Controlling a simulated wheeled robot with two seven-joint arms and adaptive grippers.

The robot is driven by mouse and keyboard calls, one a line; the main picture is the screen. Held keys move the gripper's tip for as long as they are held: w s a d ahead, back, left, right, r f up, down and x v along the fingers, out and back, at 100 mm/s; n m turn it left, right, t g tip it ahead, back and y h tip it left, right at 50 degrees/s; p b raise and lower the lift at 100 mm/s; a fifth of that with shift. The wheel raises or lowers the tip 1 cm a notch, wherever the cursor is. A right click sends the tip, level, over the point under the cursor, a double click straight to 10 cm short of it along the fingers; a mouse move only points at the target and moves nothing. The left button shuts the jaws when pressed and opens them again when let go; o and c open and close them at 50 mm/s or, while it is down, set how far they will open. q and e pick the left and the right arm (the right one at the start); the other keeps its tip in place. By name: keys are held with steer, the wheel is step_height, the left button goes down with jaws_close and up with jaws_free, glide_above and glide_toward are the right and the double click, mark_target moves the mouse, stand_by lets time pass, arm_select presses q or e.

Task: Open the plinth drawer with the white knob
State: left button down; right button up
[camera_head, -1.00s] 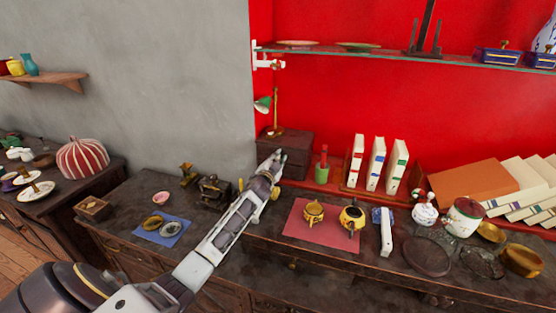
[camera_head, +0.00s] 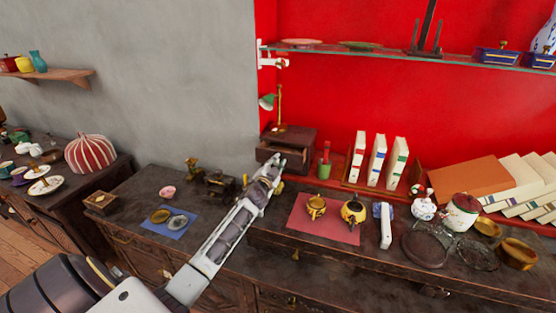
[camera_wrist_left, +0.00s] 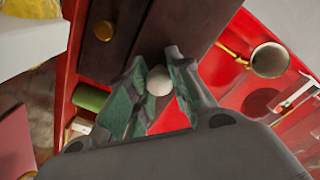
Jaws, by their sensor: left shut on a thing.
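The plinth (camera_head: 296,135) is a dark wooden box with drawers, standing at the back against the red wall. Its drawer (camera_head: 267,154) stands partly out toward me, with a dark gap showing at its top. My left gripper (camera_head: 277,162) is at the drawer front. In the left wrist view its fingers (camera_wrist_left: 159,85) are shut on the white knob (camera_wrist_left: 159,78), a small round ball. A brass knob (camera_wrist_left: 103,30) sits on the dark front beside it. In the head view the fingers hide the white knob. My right gripper is not in view.
A green-shaded lamp (camera_head: 267,102) is by the plinth, and a green pot (camera_head: 324,171) stands to its right. A glass shelf (camera_head: 400,55) hangs above.

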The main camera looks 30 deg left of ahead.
arm_select(q)
steer(key=shift+s+d+f, duration=0.15)
steer(key=shift+s+d, duration=0.1)
steer(key=shift+s, duration=0.55)
steer(key=shift+s+d+p, duration=0.15)
steer(key=shift+s+p, duration=0.25)
steer(key=shift+s, duration=0.3)
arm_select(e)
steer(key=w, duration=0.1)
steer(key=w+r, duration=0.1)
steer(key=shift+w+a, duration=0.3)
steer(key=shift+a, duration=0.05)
